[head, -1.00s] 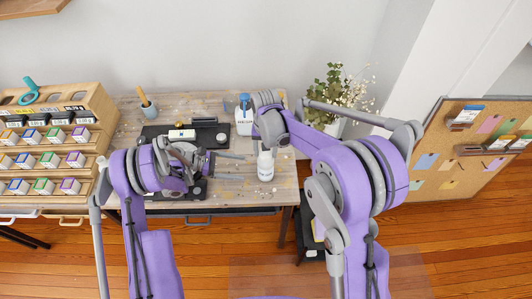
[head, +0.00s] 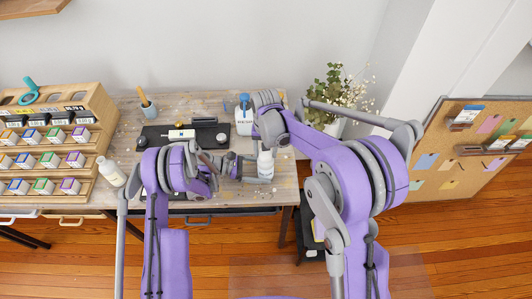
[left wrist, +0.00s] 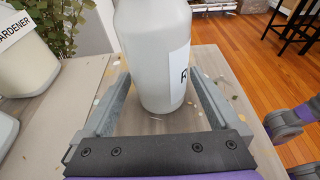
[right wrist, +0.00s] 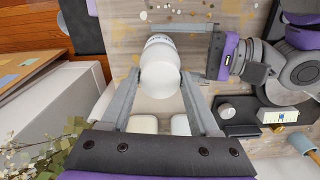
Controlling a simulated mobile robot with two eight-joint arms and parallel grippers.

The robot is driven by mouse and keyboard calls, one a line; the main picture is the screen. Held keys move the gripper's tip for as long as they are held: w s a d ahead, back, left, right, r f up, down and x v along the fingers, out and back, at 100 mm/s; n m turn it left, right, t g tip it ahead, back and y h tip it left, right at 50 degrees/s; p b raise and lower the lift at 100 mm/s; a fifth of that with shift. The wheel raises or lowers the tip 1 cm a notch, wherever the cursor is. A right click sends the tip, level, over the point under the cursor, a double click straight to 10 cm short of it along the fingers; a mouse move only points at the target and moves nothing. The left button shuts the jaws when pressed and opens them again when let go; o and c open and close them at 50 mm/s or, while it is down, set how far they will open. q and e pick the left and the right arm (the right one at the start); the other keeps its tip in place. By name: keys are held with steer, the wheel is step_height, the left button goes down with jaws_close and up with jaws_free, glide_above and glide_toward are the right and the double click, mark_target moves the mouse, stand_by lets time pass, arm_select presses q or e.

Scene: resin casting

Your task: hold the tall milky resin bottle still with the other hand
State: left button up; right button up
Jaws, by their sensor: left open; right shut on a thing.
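The tall milky resin bottle (head: 265,166) stands upright near the table's front edge. My right gripper (right wrist: 159,72) comes down over it from above, its fingers on either side of the white rounded top; it is shut on the bottle's top. My left gripper (left wrist: 160,80) is low, with its open fingers on both sides of the bottle body (left wrist: 155,60). Gaps show between those fingers and the bottle in the left wrist view. Part of the label shows there. My left gripper also shows in the right wrist view (right wrist: 190,50).
A black mat (head: 155,137) with small gear lies behind my left arm. Another white bottle (head: 110,172) stands at the left by the tiered wooden rack (head: 98,100). A potted plant (head: 335,95) is at right.

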arm_select(q)
steer(key=shift+c, duration=0.2)
steer(key=c, duration=1.1)
steer(key=shift+c, duration=0.2)
steer(key=shift+c, duration=1.2)
steer(key=shift+f, duration=0.1)
arm_select(e)
steer(key=o, duration=0.8)
